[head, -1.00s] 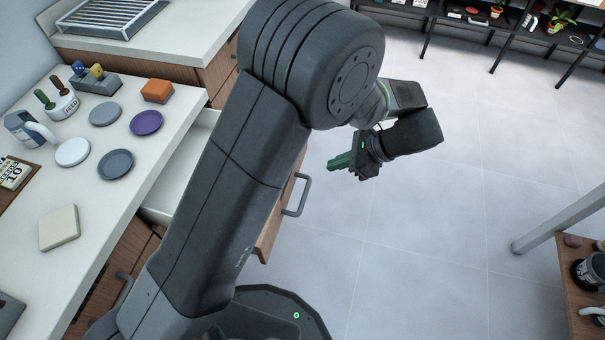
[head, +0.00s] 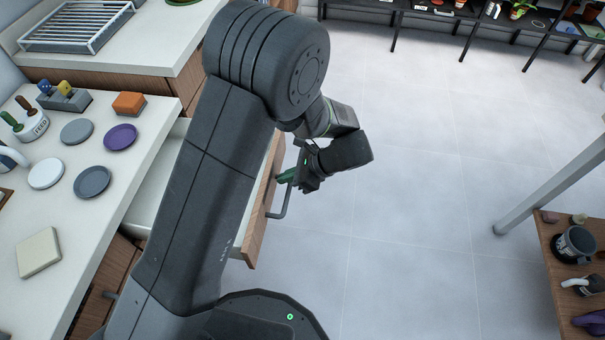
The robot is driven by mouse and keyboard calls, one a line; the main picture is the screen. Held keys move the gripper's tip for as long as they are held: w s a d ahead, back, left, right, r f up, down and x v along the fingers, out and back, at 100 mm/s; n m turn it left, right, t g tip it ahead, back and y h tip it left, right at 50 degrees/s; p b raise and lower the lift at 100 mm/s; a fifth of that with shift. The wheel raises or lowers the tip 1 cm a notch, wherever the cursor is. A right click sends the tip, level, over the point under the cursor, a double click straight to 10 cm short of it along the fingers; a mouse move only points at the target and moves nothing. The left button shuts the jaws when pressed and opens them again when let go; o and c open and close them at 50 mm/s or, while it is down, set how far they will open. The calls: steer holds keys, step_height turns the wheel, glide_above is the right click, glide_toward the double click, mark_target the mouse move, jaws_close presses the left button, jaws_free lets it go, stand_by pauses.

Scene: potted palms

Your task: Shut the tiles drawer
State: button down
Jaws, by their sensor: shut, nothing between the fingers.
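The open drawer (head: 255,229) sticks out from the wooden counter, with its pale inside (head: 160,180) partly hidden behind my arm. Its front is wood with a grey bar handle (head: 284,205). I cannot see a label or any tiles in it. My gripper (head: 284,177) is shut and empty, with its green fingertips at the drawer's front beside the handle. I cannot tell whether the fingertips touch the front.
The white counter (head: 90,235) holds several small plates, such as a purple one (head: 120,137), an orange block (head: 129,103) and a cream tile (head: 39,252). A wooden shelf (head: 560,265) stands at right. The grey floor (head: 430,200) between is clear.

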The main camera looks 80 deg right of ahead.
steer(key=shift+w, duration=0.5)
steer(key=shift+w, duration=0.1)
steer(key=w, duration=1)
steer(key=w+b, duration=0.1)
steer(key=w, duration=1)
steer(key=w+a, duration=0.1)
steer(key=w, duration=1)
steer(key=shift+w+a, duration=0.1)
steer(key=shift+w, duration=0.6)
steer(key=shift+w+r, duration=0.1)
